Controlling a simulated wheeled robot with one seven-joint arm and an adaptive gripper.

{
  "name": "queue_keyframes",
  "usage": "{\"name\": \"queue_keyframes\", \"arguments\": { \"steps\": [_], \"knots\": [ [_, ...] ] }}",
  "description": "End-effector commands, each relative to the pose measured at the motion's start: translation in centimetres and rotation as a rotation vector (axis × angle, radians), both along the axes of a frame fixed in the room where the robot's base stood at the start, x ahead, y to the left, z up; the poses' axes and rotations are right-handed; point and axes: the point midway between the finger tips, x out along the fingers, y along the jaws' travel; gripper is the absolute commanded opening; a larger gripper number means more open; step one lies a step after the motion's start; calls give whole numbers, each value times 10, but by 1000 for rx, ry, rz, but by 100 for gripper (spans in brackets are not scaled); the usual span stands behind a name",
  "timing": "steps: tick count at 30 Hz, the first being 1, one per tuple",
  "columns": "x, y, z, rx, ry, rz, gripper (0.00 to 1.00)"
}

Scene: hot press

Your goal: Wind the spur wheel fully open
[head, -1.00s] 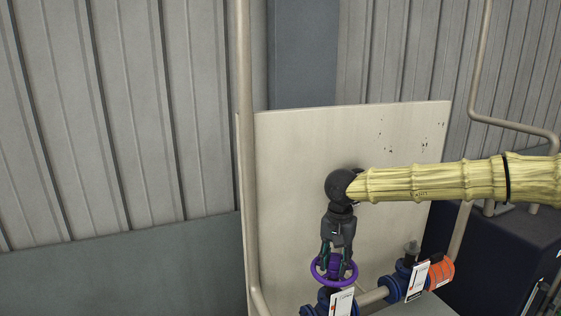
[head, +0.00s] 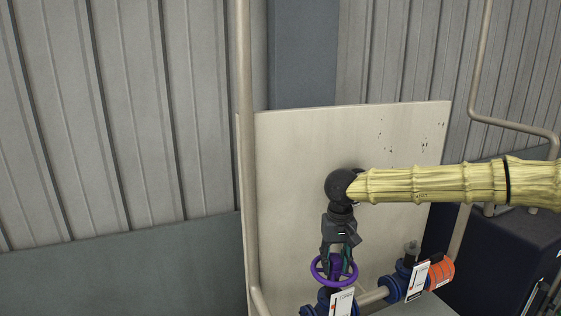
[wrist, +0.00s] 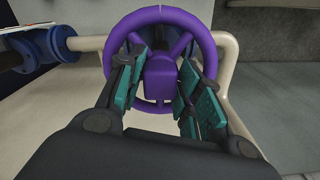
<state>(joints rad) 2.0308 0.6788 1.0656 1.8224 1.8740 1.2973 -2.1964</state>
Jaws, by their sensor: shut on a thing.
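The spur wheel is a purple handwheel (head: 316,277) on a blue valve (head: 318,308), low in the middle of the head view. In the wrist view the purple wheel (wrist: 160,14) fills the upper middle, with its spokes and square hub (wrist: 161,76) showing. My gripper (head: 342,268) points down onto the wheel from above. In the wrist view the teal pads of my gripper (wrist: 161,88) stand on either side of the hub, among the spokes, shut on the wheel. Exactly where the pads touch is partly hidden.
A second blue valve (head: 393,289) with a white tag and an orange part (head: 440,273) stands to the right on the same pipe. A tall beige pipe (head: 246,150) rises at the left, and a pale panel (head: 290,180) stands behind.

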Motion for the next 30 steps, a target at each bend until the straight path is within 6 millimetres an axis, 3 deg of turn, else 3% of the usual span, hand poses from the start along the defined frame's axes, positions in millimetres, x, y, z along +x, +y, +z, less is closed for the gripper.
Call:
{"name": "queue_keyframes", "arguments": {
  "steps": [8,17,18,20,30],
  "knots": [
    [0,-1,0,-1,0,210,14],
    [1,-1,0,-1,-1,236,14],
    [1,-1,0,-1,-1,236,41],
    [1,-1,0,-1,-1,236,52],
    [0,0,0,-1,0,237,54]
  ]
}}
